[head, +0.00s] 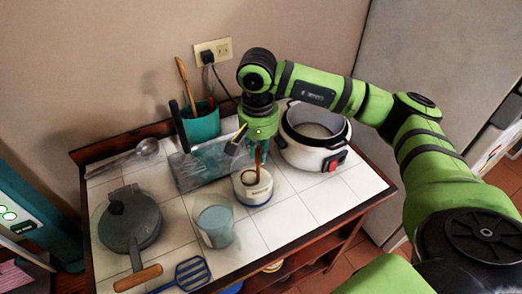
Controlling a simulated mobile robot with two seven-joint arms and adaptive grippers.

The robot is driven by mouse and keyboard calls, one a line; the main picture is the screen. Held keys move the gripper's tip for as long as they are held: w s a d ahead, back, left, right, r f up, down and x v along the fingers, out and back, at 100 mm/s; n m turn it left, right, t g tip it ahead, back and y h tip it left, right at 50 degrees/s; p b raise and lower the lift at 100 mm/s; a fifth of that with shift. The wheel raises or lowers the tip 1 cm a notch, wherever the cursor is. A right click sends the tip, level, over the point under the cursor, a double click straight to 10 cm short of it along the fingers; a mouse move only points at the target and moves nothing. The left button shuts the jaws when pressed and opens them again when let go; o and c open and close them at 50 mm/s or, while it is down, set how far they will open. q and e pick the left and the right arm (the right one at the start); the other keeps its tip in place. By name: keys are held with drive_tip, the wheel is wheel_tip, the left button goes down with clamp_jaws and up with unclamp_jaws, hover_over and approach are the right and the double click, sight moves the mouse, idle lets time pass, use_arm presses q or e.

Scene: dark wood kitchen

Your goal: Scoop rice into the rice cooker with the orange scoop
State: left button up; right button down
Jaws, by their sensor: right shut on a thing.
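The rice cooker (304,157) is white with a red switch panel and stands open at the back right of the tiled table; its dark-rimmed pot is pale inside. A white round container (253,197) stands left of and in front of the cooker. My right gripper (255,143) points down above this container and is shut on the orange scoop (258,157). The scoop's handle stands nearly upright, with its lower end inside the container. The scoop's bowl and the container's contents cannot be made out clearly. My left gripper is out of view.
Left of the container stand a clear bin (200,172) and a teal utensil pot (201,127). A translucent cup (214,226) is in front. A grey pan (130,228), a blue spatula (191,273) and a ladle (146,148) lie leftward. Tiles at front right are clear.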

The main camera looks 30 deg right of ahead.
drive_tip(key=shift+s+d+r+p, duration=0.1)
drive_tip(key=shift+r+p, duration=1.15)
drive_tip(key=shift+r, duration=1.5)
drive_tip(key=shift+s+d+r+p, duration=0.1)
drive_tip(key=shift+r+p, duration=1.15)
drive_tip(key=shift+r, duration=1.5)
drive_tip(key=shift+s+d+r+p, duration=0.15)
drive_tip(key=shift+r+p, duration=0.5)
drive_tip(key=shift+r, duration=1.15)
